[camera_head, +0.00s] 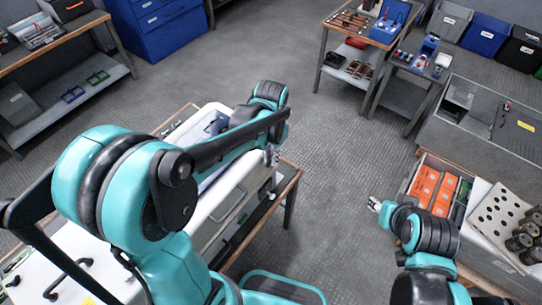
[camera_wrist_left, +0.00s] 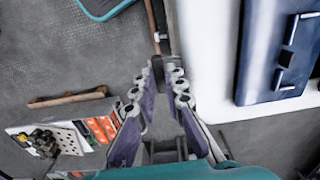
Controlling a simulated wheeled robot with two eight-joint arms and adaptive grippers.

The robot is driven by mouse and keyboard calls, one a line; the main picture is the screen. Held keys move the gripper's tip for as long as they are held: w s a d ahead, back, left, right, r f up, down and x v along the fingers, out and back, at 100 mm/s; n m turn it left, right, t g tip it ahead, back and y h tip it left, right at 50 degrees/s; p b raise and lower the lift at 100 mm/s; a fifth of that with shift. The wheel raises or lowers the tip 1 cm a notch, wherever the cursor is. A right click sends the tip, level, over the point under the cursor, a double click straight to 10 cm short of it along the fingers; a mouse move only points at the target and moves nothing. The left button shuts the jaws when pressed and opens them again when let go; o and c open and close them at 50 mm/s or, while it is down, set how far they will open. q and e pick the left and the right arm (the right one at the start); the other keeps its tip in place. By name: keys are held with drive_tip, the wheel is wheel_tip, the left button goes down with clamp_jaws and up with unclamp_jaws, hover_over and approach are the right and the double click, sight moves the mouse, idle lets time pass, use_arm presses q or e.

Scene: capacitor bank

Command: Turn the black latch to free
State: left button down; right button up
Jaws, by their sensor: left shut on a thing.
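My left gripper (camera_head: 272,156) is at the right side of the white cabinet (camera_head: 238,196). In the left wrist view its fingers (camera_wrist_left: 165,66) are closed together on a small dark piece beside the cabinet's white edge (camera_wrist_left: 198,60). This piece looks like the black latch (camera_wrist_left: 157,70); it is mostly hidden between the fingertips, so its turned angle cannot be told. My right gripper (camera_head: 375,204) is far to the right of the cabinet, over the floor, away from the latch; its jaws are too small to read.
A dark blue unit with handles (camera_wrist_left: 283,50) lies on the white top. A crate with orange packs (camera_head: 432,190) and a perforated white block (camera_head: 497,222) stand at right. Work tables (camera_head: 362,50) stand at the back. The floor between (camera_head: 330,150) is clear.

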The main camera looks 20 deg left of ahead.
use_arm(q)
drive_tip(key=shift+w, duration=0.1)
drive_tip(key=c, duration=1.6)
unclamp_jaws()
drive_tip(key=shift+r, duration=0.1)
drive_tip(key=shift+r, duration=3.95)
